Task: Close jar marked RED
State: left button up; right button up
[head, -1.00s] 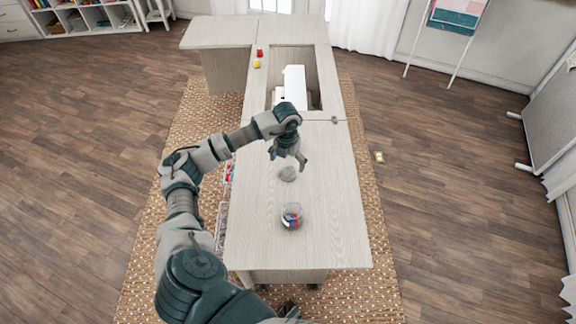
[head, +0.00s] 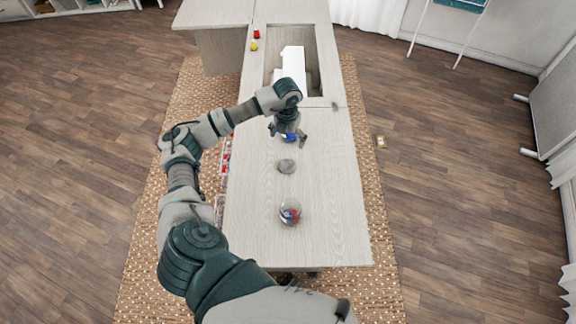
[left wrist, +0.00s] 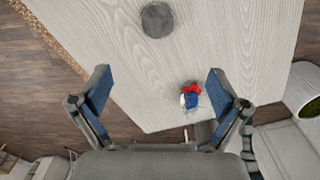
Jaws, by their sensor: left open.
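A clear round jar (head: 290,211) with red and blue items inside stands near the front end of the table. It also shows in the left wrist view (left wrist: 190,96), low and right of centre. A grey round lid (head: 287,166) lies flat on the table behind the jar, apart from it; it is at the top of the left wrist view (left wrist: 157,20). My left gripper (head: 288,137) is open and empty above the table, beyond the lid. Its blue-padded fingers (left wrist: 155,82) are spread wide. No marking on the jar is readable. My right gripper is not in view.
The wooden table (head: 330,200) is clear around the jar and lid. A white machine (head: 292,62) sits in a recess farther back. Small red (head: 256,34) and yellow (head: 254,46) items lie at the far left edge of the recess.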

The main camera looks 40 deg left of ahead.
pick_arm(q)
send_over(286, 165)
jog(key=f, duration=1)
jog(key=shift+a+f, duration=0.3)
jog(key=shift+d+f, duration=0.15)
jog(key=shift+f, duration=0.1)
jog(key=shift+d, duration=0.35)
jog(key=f, duration=0.5)
jog(key=shift+a, duration=0.3)
jog(key=shift+f, duration=0.25)
jog(key=shift+d+r, duration=0.1)
jog(key=shift+d, duration=0.2)
jog(key=shift+a, duration=0.2)
jog(key=c, duration=0.8)
